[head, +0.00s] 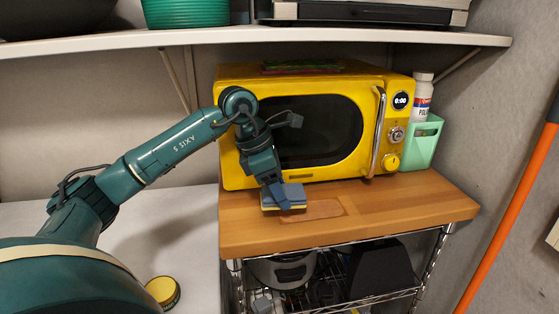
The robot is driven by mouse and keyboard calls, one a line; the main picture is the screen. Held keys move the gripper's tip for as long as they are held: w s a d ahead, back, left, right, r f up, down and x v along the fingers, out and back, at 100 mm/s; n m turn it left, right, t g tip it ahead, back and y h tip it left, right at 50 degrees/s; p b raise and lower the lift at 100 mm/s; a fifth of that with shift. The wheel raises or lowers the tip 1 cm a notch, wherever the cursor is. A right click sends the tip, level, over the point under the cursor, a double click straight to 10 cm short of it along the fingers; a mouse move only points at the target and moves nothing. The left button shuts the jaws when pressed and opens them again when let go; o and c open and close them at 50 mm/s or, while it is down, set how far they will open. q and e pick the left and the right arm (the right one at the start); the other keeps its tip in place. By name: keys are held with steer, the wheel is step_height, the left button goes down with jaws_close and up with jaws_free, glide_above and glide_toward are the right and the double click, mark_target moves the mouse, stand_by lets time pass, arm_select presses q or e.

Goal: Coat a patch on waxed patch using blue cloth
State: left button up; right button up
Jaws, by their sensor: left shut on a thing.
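My left gripper (277,190) points down in front of the yellow microwave and is shut on the blue cloth (294,193), a folded blue pad with a pale yellowish lower edge. The cloth is just above or on the wooden top (400,208); I cannot tell whether it touches. The waxed patch (312,210) appears as a slightly redder rectangle on the wood, directly right of and partly beside the cloth. Its left end is hidden by the cloth. My right gripper is not in view.
The yellow microwave (230,150) stands at the back of the wooden top. A mint-green holder (421,145) with a white bottle (422,98) is to its right. A round yellow-lidded tin (162,291) sits on the white surface at lower left. A shelf (400,36) hangs above.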

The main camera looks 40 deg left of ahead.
arm_select(q)
steer(key=shift+a+r+p, duration=0.1)
steer(key=shift+r+p, duration=1.35)
steer(key=shift+r, duration=1)
